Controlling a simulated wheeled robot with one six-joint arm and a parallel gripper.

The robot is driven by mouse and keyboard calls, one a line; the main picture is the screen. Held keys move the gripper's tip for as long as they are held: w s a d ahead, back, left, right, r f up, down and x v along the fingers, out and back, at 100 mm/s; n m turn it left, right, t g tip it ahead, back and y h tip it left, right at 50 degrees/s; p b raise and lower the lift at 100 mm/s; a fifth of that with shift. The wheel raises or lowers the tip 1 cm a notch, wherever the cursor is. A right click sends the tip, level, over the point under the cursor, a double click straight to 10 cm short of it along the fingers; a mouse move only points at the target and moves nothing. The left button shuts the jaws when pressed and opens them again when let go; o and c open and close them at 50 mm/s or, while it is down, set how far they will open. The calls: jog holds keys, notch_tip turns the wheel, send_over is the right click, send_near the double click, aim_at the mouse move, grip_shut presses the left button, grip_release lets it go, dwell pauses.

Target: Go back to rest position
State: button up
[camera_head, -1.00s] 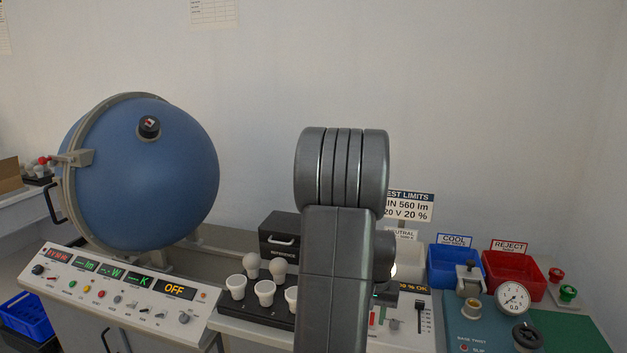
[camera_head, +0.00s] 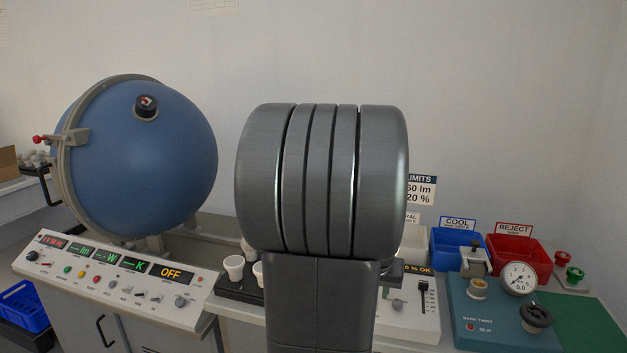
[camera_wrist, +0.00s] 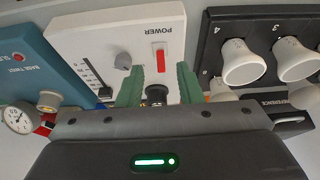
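My gripper (camera_wrist: 160,80) shows in the wrist view with its two green fingers spread apart, and no bulb is seen between them. A dark round fitting (camera_wrist: 156,95) appears between the fingers, beyond them on the white power panel (camera_wrist: 90,42). In the head view my grey arm fills the middle and hides the gripper. White bulbs (camera_head: 233,267) stand in a black rack (camera_head: 238,288), partly behind my arm; the bulbs also show at the right of the wrist view (camera_wrist: 243,63).
A blue sphere (camera_head: 150,165) and its control console (camera_head: 110,285) reading OFF stand left. A blue COOL bin (camera_head: 457,240), a red REJECT bin (camera_head: 520,258) and a teal base-twist unit (camera_head: 500,320) with a gauge (camera_head: 519,278) stand right.

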jog(key=v, duration=0.7)
jog(key=shift+r+p, duration=0.3)
jog(key=shift+r, duration=0.05)
jog(key=shift+s+a, duration=0.1)
jog(key=shift+s, duration=0.15)
